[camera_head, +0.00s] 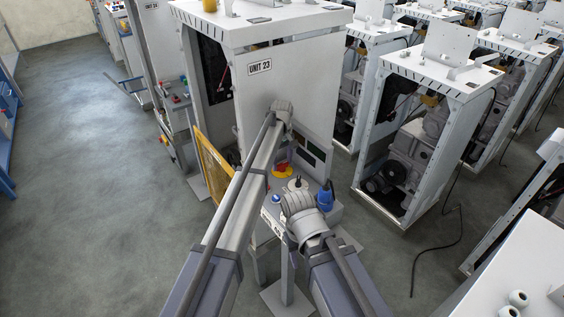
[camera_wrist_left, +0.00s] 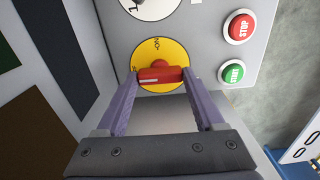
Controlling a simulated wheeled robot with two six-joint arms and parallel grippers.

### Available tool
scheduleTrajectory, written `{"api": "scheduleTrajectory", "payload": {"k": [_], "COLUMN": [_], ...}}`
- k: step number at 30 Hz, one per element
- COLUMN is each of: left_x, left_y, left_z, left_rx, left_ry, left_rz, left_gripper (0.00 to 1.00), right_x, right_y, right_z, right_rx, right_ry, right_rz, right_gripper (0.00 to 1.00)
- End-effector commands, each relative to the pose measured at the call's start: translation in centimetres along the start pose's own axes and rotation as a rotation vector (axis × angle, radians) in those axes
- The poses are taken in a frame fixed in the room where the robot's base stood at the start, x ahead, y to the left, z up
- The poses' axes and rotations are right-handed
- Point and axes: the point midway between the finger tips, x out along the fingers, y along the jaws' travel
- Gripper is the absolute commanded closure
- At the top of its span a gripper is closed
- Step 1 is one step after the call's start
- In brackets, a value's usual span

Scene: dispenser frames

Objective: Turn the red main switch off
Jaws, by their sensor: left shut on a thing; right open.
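The red main switch (camera_wrist_left: 165,75) is a red bar handle on a yellow disc (camera_wrist_left: 172,50) in the left wrist view. The bar lies roughly across the picture. Lettering that looks like ON is above it; a mark by its left end is partly hidden. My left gripper (camera_wrist_left: 160,77) is shut on the bar, one finger at each end. In the head view the yellow disc (camera_head: 283,170) shows on the panel below UNIT 23, beside my left arm, which hides the left fingers. My right gripper (camera_head: 303,207) is lower, near the panel's front; its fingers are hidden from view.
A red STOP button (camera_wrist_left: 240,27) and a green START button (camera_wrist_left: 233,72) are right of the switch. A white dial (camera_wrist_left: 150,5) sits above it. A blue connector (camera_head: 326,196) stands at the panel's right. A yellow mesh guard (camera_head: 211,165) is on the left.

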Motion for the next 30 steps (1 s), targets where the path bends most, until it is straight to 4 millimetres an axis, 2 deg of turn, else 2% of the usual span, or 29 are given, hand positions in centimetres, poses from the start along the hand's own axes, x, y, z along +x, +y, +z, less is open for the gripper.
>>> {"api": "scheduleTrajectory", "payload": {"k": [18, 19, 26, 30], "left_x": [0.00, 0.00, 0.00, 0.00], "left_y": [-0.01, -0.01, -0.01, -0.01], "left_z": [0.00, 0.00, 0.00, 0.00], "left_rx": [-0.037, -0.037, -0.036, -0.035], "left_ry": [0.000, 0.000, 0.000, 0.000], "left_rz": [0.000, 0.000, 0.000, 0.000], "left_gripper": [0.86, 0.28, 0.02, 0.00], "right_x": [0.00, 0.00, 0.00, 0.00], "right_y": [0.00, 0.00, 0.00, 0.00], "right_z": [0.00, 0.00, 0.00, 0.00], "right_rx": [0.000, 0.000, 0.000, 0.000], "right_ry": [0.000, 0.000, 0.000, 0.000], "right_rz": [0.000, 0.000, 0.000, 0.000], "right_gripper": [0.50, 0.50, 0.50, 0.50]}}
